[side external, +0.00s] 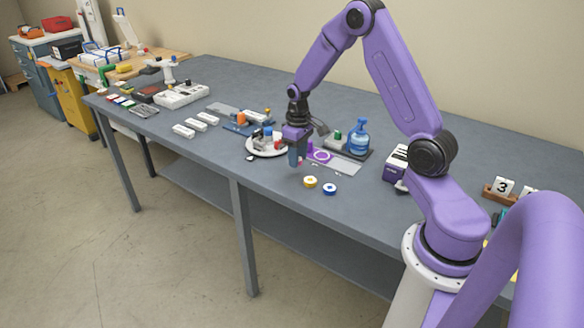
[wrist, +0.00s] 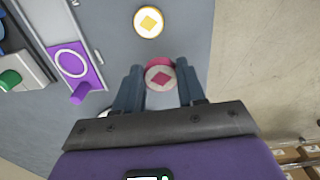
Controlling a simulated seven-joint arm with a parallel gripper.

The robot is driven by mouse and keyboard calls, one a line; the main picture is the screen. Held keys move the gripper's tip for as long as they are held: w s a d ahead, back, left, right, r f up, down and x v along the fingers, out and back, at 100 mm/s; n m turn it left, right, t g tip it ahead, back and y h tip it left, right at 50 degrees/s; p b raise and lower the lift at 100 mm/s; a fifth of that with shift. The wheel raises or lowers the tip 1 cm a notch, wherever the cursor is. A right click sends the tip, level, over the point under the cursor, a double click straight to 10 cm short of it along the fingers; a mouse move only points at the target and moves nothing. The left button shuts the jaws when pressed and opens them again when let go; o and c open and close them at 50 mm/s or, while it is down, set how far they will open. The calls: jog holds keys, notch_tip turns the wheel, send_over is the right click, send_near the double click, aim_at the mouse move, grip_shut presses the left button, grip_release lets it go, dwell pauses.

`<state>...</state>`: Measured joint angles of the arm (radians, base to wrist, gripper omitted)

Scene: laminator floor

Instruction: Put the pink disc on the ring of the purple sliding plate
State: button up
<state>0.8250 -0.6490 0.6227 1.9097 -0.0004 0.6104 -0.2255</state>
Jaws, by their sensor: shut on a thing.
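The pink disc (wrist: 159,75), with a pale face and a dark diamond mark, is between the fingertips of my gripper (wrist: 159,84) in the wrist view. My gripper is shut on it. In the side view my gripper (side external: 297,163) points down over the table's front part, and only a bit of pink shows at its tips. The purple sliding plate (wrist: 88,76) carries a pale ring (wrist: 57,62), which looks empty, and a purple peg-like handle (wrist: 79,96). In the side view the purple plate (side external: 321,155) is just right of my gripper, apart from it.
A yellow-rimmed disc (side external: 310,182) and a blue-rimmed disc (side external: 330,189) lie on the table in front. A round white tray (side external: 255,151) with small items is left of my gripper. The table's front edge is close.

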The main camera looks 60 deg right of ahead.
aim_at(292, 177)
jog(key=shift+w+d+f, duration=0.2)
jog(key=shift+w+f, duration=0.4)
jog(key=shift+f, duration=0.15)
jog(key=shift+w+d+f, duration=0.2)
jog(key=shift+w+f, duration=0.35)
jog(key=shift+f, duration=0.2)
jog(key=shift+w+f, duration=0.15)
jog(key=shift+f, duration=0.65)
jog(key=shift+w+f, duration=0.1)
jog(key=shift+f, duration=0.65)
jog(key=shift+f, duration=0.25)
jog(key=o, duration=1)
